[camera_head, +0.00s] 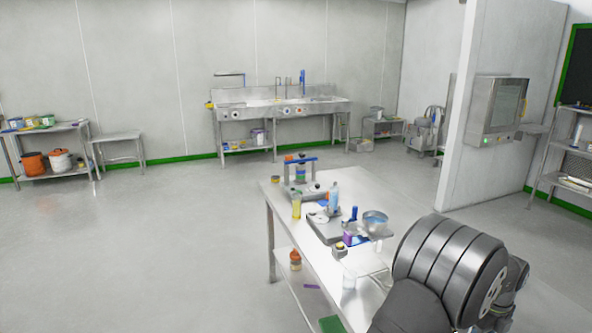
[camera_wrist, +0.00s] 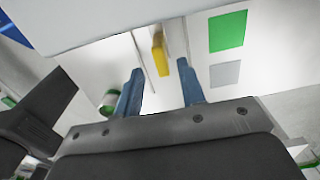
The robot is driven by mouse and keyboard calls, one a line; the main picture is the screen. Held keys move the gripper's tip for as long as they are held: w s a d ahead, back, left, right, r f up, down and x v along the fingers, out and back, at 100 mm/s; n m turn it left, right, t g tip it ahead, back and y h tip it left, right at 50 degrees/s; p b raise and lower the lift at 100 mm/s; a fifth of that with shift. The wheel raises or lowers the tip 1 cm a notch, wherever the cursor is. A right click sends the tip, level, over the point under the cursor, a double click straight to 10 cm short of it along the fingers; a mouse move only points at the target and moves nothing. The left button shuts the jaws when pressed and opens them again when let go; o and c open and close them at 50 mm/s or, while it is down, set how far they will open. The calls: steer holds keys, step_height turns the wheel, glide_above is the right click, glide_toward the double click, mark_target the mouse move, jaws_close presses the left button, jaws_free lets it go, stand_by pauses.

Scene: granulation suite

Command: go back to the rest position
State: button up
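My gripper (camera_wrist: 160,92) shows in the wrist view with its two blue fingers spread apart and nothing held between them. A yellow piece (camera_wrist: 160,52) shows beyond the gap between the fingertips; it looks apart from them. In the head view my dark arm is folded at the lower right, beside the steel table (camera_head: 315,256), and the gripper itself cannot be made out there.
On the table stand a device with a blue top bar (camera_head: 300,160), a yellow bottle (camera_head: 296,206) and a metal bowl (camera_head: 376,221). An orange bottle (camera_head: 295,260) is on the lower shelf. Open floor lies left of the table. A pale panel (camera_wrist: 100,18) crosses the wrist view's top.

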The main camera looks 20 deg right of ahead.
step_height(320, 180, up, 11)
step_height(320, 180, down, 17)
steer(key=shift+r, duration=0.1)
steer(key=shift+s+f, duration=0.25)
steer(key=shift+f, duration=0.4)
steer(key=s, duration=0.3)
steer(key=shift+s+r, duration=0.2)
steer(key=shift+s, duration=0.15)
step_height(320, 180, up, 17)
steer(key=n, duration=1.3)
steer(key=shift+n, duration=0.4)
